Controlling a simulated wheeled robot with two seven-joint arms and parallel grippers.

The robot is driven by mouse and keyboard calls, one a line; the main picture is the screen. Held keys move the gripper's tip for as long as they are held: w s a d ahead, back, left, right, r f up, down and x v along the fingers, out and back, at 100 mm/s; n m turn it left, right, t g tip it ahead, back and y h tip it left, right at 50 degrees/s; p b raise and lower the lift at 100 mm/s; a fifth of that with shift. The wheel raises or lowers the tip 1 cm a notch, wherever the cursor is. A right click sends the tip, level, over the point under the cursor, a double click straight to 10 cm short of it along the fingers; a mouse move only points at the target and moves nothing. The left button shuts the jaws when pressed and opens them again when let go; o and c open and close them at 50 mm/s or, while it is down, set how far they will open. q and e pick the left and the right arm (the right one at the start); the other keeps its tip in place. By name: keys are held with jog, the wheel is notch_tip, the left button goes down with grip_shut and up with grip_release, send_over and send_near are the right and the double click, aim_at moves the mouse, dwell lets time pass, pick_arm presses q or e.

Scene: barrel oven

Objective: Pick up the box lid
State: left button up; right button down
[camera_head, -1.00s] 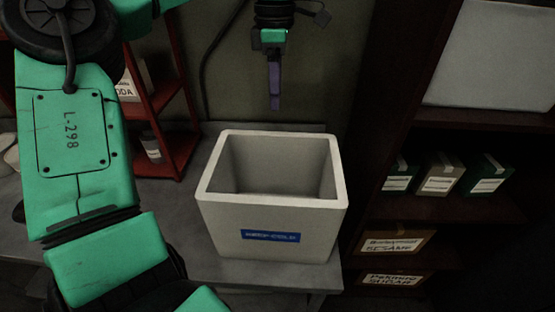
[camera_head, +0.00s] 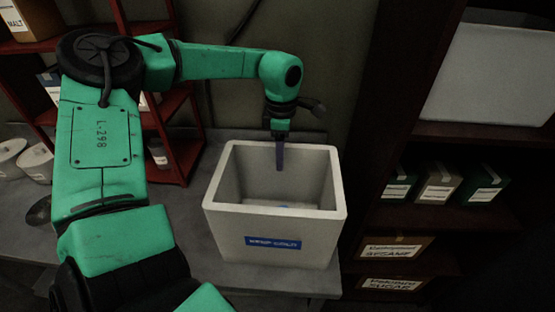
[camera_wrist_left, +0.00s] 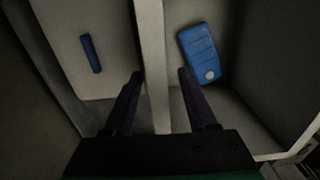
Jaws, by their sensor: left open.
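A pale panel with a blue bar-shaped handle, which looks like the box lid (camera_wrist_left: 88,30), shows at the left of the left wrist view, outside the box. In the head view I cannot clearly make it out behind the box. The open white box (camera_head: 285,225) stands on the grey table with a blue label on its front. My left gripper (camera_head: 280,165) points down at the box's far rim; it is open and empty. In the left wrist view its fingers (camera_wrist_left: 159,73) appear on either side of the box wall. My right gripper is not in view.
A blue pack (camera_wrist_left: 199,52) lies inside the box. A red shelf (camera_head: 180,150) stands to the left behind it, and a dark shelf (camera_head: 430,210) with small cartons stands to the right. White tubs (camera_head: 38,160) sit at the table's left.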

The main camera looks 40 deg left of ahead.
pick_arm(q)
jog(key=shift+w, duration=0.1)
grip_shut()
dwell(1.2)
